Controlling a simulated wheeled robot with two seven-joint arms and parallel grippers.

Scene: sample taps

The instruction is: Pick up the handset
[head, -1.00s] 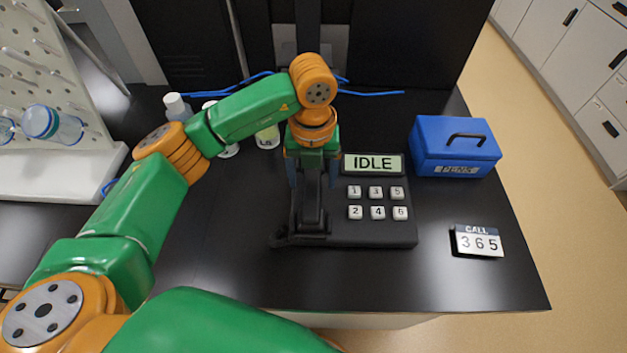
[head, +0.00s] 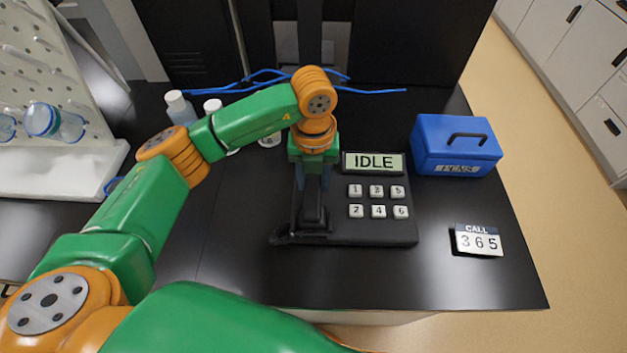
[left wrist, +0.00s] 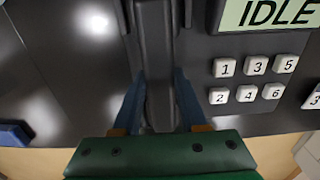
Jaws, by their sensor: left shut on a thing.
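The black handset (head: 312,212) lies lengthwise along the left side of the black desk phone (head: 375,232). Its lower end meets the dark phone base, and I see no clear gap under it. My left gripper (head: 313,190) points down over the handset and is shut on it. In the left wrist view, the blue fingers of the gripper (left wrist: 158,100) stand on both sides of the handset (left wrist: 155,50). The phone shows an IDLE display (head: 373,163) and numbered white keys (head: 377,201). My right gripper is not in view.
White-capped bottles (head: 178,107) and a blue cable (head: 375,92) are behind my left arm. A white pegboard rack (head: 60,165) is at left. The front of the black table (head: 450,280) is clear.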

